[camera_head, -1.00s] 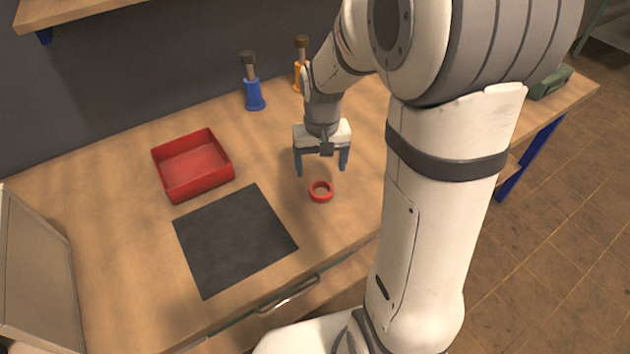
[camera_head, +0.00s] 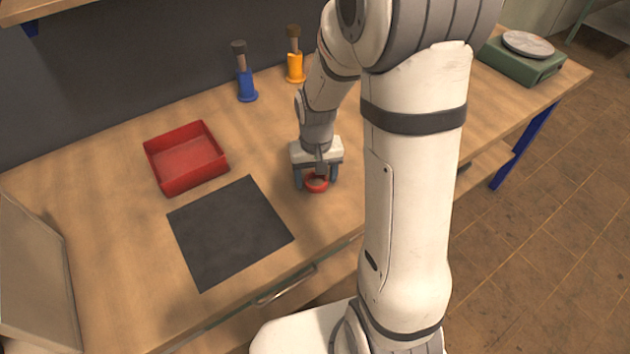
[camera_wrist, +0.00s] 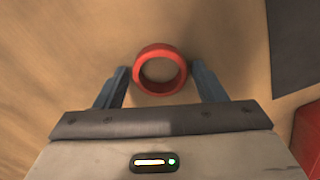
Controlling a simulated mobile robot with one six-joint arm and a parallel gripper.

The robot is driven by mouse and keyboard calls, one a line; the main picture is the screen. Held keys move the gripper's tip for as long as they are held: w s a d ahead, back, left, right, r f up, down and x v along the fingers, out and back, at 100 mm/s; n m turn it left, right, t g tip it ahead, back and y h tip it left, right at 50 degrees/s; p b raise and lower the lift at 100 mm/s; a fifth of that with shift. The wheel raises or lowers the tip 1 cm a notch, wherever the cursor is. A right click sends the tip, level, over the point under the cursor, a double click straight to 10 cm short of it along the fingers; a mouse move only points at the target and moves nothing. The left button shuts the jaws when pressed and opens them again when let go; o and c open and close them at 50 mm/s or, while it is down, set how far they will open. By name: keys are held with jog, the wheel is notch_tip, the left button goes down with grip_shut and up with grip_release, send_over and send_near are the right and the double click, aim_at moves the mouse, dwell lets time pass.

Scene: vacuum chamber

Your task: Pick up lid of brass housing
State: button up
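A small red ring (camera_head: 316,188) lies on the wooden bench. It also shows in the wrist view (camera_wrist: 160,91), with bare wood visible through its middle. My gripper (camera_head: 316,183) is low over the ring and points down. In the wrist view my gripper (camera_wrist: 160,72) is open, with one finger on each side of the ring and a small gap on both sides. It holds nothing. No brass-coloured housing or lid can be made out in these views.
A red tray (camera_head: 187,181) and a dark mat (camera_head: 228,232) lie left of my gripper. Blue (camera_head: 246,86) and orange (camera_head: 295,69) holders stand at the back. A green device (camera_head: 522,65) with a grey round top sits at the right end.

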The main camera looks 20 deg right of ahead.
jog(key=c, duration=0.7)
